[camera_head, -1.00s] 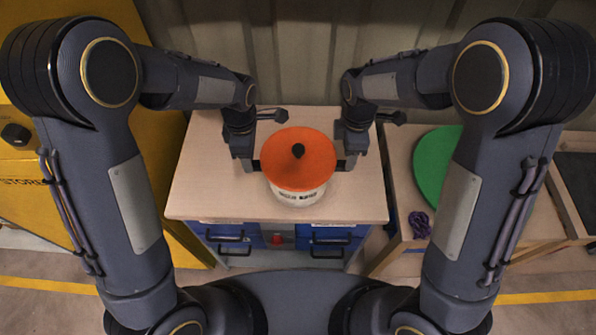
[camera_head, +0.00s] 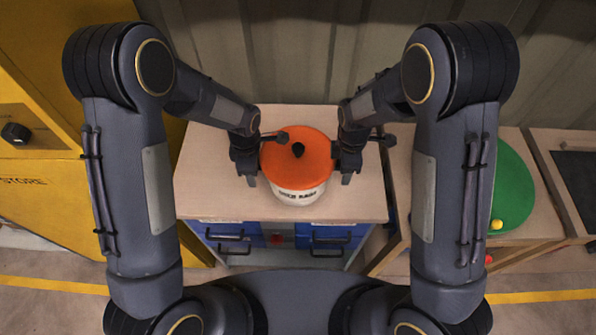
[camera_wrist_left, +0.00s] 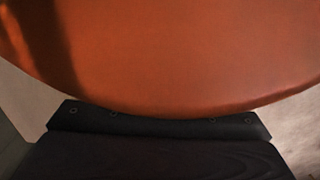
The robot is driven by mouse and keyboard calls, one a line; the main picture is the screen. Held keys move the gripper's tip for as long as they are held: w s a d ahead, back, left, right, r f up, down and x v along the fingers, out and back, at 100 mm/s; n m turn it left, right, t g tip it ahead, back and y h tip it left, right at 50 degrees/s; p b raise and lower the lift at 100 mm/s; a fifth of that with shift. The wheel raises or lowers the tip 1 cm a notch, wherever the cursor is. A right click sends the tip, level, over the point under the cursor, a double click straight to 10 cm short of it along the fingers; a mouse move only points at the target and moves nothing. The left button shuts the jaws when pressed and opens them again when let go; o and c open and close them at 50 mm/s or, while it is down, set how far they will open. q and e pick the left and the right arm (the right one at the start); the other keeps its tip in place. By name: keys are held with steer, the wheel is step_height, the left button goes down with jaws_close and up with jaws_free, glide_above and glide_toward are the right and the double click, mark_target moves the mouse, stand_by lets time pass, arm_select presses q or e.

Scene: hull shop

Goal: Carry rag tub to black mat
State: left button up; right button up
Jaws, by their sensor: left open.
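The rag tub (camera_head: 298,193) is a white round tub with black lettering and an orange lid with a black knob. It stands upright on the wooden top of a blue drawer bench. My left gripper (camera_head: 250,179) is open at the tub's left side. My right gripper (camera_head: 347,178) is at its right side; its jaw gap does not show clearly. In the left wrist view the orange lid (camera_wrist_left: 180,55) fills the top, above a dark handle-like piece (camera_wrist_left: 160,128) with small bolts. The black mat (camera_head: 580,178) shows partly on a surface at the far right.
A green round disc (camera_head: 512,185) lies on a wooden table right of the bench, with a yellow ball (camera_head: 496,225) near its front edge. A yellow cabinet (camera_head: 40,200) stands at the left. The bench top (camera_head: 215,195) is bare around the tub.

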arm_select(q)
steer(key=shift+c, duration=0.3)
arm_select(e)
steer(key=shift+c, duration=0.3)
arm_select(q)
jaws_close()
arm_select(e)
jaws_close()
arm_select(q)
steer(key=shift+r, duration=0.1)
arm_select(e)
steer(key=shift+r, duration=0.1)
stand_by(0.3)
